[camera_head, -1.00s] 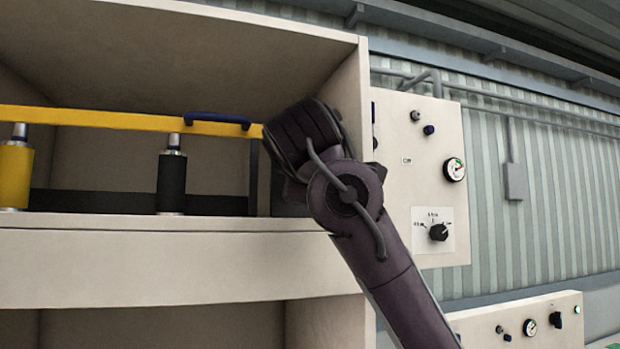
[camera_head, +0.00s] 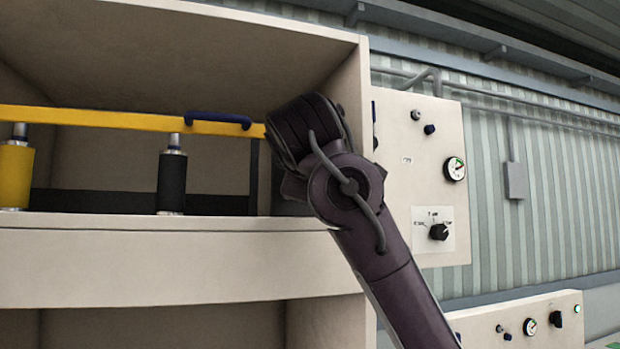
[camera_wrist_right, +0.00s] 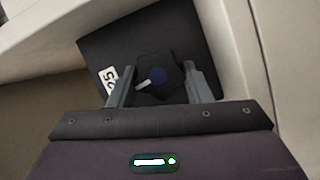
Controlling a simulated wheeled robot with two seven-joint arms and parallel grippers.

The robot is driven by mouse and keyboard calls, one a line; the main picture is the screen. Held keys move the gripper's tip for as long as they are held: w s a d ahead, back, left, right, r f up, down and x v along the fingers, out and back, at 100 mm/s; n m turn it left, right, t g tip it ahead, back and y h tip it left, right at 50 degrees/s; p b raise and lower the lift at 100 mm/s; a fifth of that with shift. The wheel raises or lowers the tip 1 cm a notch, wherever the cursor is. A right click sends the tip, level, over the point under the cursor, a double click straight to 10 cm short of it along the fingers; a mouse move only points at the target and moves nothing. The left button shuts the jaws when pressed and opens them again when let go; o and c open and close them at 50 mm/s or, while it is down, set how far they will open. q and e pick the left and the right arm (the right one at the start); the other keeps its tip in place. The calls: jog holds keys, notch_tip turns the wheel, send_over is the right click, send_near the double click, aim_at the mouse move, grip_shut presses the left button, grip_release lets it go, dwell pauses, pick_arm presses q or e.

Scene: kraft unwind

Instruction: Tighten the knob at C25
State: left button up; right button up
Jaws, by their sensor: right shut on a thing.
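In the head view my right wrist reaches into the cabinet opening and hides the knob and the fingers. My left gripper is not in view.
A yellow bar (camera_head: 100,118) with a blue handle (camera_head: 218,117) crosses the cabinet, above a yellow roller (camera_head: 15,175) and a black roller (camera_head: 171,182). The cabinet's right wall (camera_head: 352,90) stands close to my wrist. A panel (camera_head: 430,110) with a gauge and dial is to the right.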

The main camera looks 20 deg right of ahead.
jog(key=shift+w+f, duration=0.1)
jog(key=shift+f, duration=0.25)
dwell(0.3)
jog(key=o, duration=0.6)
jog(key=shift+c, duration=0.2)
jog(key=o, duration=0.4)
jog(key=shift+s+d+r, duration=0.15)
jog(key=shift+s, duration=0.15)
jog(key=shift+o, duration=0.2)
jog(key=shift+r, duration=0.1)
jog(key=shift+s, duration=0.2)
jog(key=b+v, duration=0.3)
jog(key=v, duration=0.4)
jog(key=shift+s, duration=0.2)
